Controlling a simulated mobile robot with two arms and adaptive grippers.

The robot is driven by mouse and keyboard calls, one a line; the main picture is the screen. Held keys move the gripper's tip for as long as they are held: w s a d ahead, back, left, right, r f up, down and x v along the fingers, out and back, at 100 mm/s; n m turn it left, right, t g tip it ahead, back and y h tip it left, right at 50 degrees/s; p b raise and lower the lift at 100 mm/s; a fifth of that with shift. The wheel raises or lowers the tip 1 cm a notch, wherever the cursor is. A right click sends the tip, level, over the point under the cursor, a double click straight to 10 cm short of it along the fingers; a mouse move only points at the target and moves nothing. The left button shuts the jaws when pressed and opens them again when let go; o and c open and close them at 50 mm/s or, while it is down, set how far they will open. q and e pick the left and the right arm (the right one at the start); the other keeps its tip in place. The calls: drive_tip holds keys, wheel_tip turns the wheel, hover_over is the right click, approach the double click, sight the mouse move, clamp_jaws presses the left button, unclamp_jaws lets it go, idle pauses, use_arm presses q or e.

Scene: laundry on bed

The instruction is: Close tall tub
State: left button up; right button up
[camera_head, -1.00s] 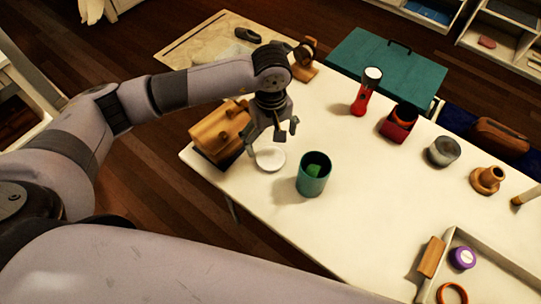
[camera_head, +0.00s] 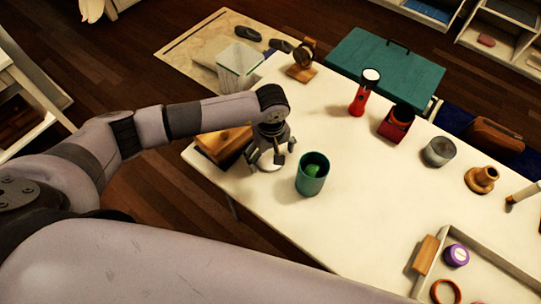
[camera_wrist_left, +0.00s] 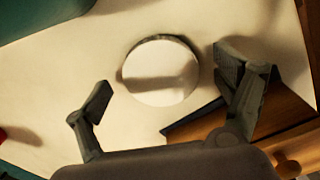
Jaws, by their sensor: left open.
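The tall tub is a teal open-topped cylinder (camera_head: 312,176) standing upright on the table, with a green object inside it. A teal shape at the upper left of the left wrist view (camera_wrist_left: 40,16) appears to be its side. A pale round lid (camera_wrist_left: 160,72) lies flat on the table between the tub and a wooden box; in the head view it is mostly hidden by my gripper. My left gripper (camera_head: 269,160) is open above the lid, its fingers (camera_wrist_left: 166,88) apart on either side of it in the wrist view, nothing held. My right gripper is not in view.
The wooden box (camera_head: 222,143) stands close to the left of my gripper. A red flashlight (camera_head: 362,95), a red box (camera_head: 397,122), a grey jar (camera_head: 438,151) and a tray (camera_head: 484,268) are farther right. The table (camera_head: 350,225) around the tub's right side is clear.

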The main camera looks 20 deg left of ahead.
sight(271, 159)
use_arm(q)
drive_tip(key=shift+f, duration=0.25)
drive_tip(key=c, duration=0.9)
drive_tip(key=shift+r, duration=0.15)
drive_tip(key=shift+c, duration=0.2)
wheel_tip(271, 159, up, 20)
drive_tip(key=b, duration=0.3)
drive_tip(key=shift+f, duration=0.2)
